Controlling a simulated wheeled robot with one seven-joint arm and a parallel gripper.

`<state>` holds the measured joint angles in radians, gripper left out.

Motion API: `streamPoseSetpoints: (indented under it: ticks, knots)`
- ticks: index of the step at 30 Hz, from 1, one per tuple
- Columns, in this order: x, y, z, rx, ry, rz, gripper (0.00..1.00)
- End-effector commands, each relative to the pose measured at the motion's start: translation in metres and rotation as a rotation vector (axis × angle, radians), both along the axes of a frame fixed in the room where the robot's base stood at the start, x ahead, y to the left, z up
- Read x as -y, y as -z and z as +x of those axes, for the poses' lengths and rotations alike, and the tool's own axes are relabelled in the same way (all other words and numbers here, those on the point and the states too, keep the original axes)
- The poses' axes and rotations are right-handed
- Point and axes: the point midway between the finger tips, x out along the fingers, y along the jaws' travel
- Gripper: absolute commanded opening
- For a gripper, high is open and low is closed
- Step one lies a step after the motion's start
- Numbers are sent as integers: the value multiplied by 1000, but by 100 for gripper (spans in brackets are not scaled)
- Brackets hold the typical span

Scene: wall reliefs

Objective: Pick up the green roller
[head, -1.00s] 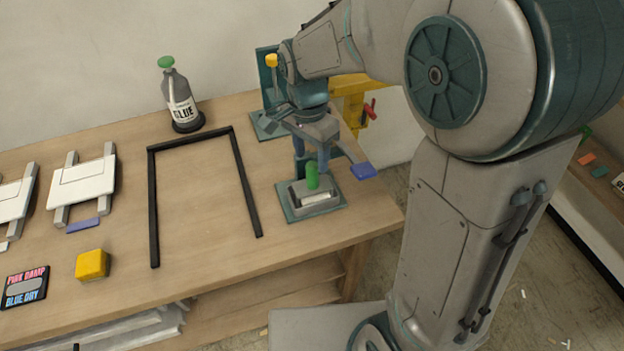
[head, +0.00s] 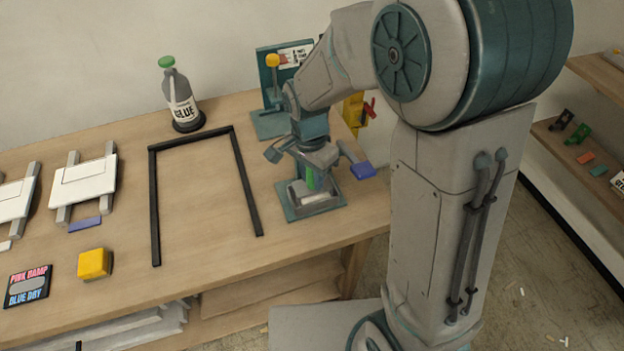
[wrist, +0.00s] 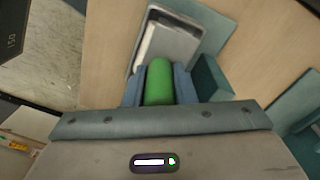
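The green roller (head: 311,180) stands at the grey-and-white block of the teal stand on the right part of the workbench. My gripper (head: 312,176) is down over it, pointing downward. In the wrist view the roller (wrist: 159,82) lies between the two blue-grey fingers of my gripper (wrist: 160,88). The fingers press close on both its sides, with no clear gap. The roller's lower end meets the gripper body in that view. In the head view the gripper hides much of the roller.
The teal stand's base (head: 335,200) sits near the bench's right edge. A teal bracket with a yellow knob (head: 272,61) rises behind. A black frame (head: 154,215) and a glue bottle (head: 181,100) are left.

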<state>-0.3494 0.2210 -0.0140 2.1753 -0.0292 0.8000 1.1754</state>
Motion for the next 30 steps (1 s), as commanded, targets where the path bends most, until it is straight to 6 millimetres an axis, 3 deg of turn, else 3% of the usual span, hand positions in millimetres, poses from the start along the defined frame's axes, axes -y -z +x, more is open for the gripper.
streamPoseSetpoints:
  ticks: [11,24,30]
  knots:
    - [0,-7,1,4,0,1,0]
    - [0,-86,1,4,0,1,0]
    - [0,-100,0,1,0,1,0]
